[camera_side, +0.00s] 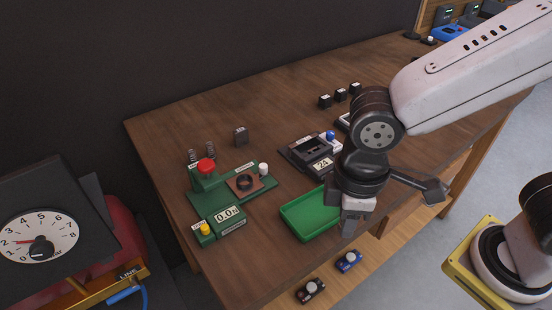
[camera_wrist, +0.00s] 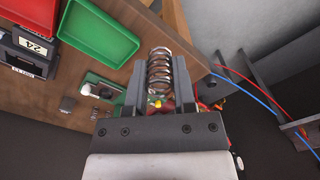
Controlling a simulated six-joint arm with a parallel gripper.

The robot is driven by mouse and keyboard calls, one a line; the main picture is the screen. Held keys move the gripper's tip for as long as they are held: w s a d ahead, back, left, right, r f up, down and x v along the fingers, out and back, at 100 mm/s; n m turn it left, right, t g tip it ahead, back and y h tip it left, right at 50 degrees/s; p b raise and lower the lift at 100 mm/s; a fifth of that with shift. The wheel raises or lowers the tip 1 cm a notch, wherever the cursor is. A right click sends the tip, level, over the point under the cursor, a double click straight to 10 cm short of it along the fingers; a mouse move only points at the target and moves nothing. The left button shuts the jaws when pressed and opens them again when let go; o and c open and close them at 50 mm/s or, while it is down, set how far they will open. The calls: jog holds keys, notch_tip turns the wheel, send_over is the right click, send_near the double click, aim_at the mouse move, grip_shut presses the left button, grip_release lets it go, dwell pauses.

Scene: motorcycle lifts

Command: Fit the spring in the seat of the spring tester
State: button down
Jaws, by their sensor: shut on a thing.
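My gripper (camera_side: 349,226) is over the front right part of the bench in the side view, beside the green tray. In the wrist view my gripper (camera_wrist: 160,78) is shut on a coil spring (camera_wrist: 158,66), its coils showing between the two fingers. I cannot make out this spring in the side view. The green spring tester (camera_side: 222,193) stands to the left of the tray, with a red knob (camera_side: 206,165) and a display reading 0.0. Its seat, a dark ring (camera_side: 245,182) on a copper-brown plate, looks empty. In the wrist view my gripper partly hides the tester (camera_wrist: 98,82).
The green tray (camera_side: 295,225) looks empty, between tester and gripper. Two springs (camera_side: 210,149) stand behind the tester near a dark block (camera_side: 241,136). A dial box (camera_side: 40,235) stands at the left.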

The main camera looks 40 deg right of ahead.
jog(key=w+a+m, duration=0.2)
jog(key=w+a, duration=0.2)
jog(key=w, duration=0.8)
jog(key=m, duration=0.3)
send_over(244, 183)
jog(key=shift+f, duration=2.7)
jog(key=shift+f, duration=0.1)
jog(key=shift+f, duration=2.05)
jog(key=shift+f, duration=0.85)
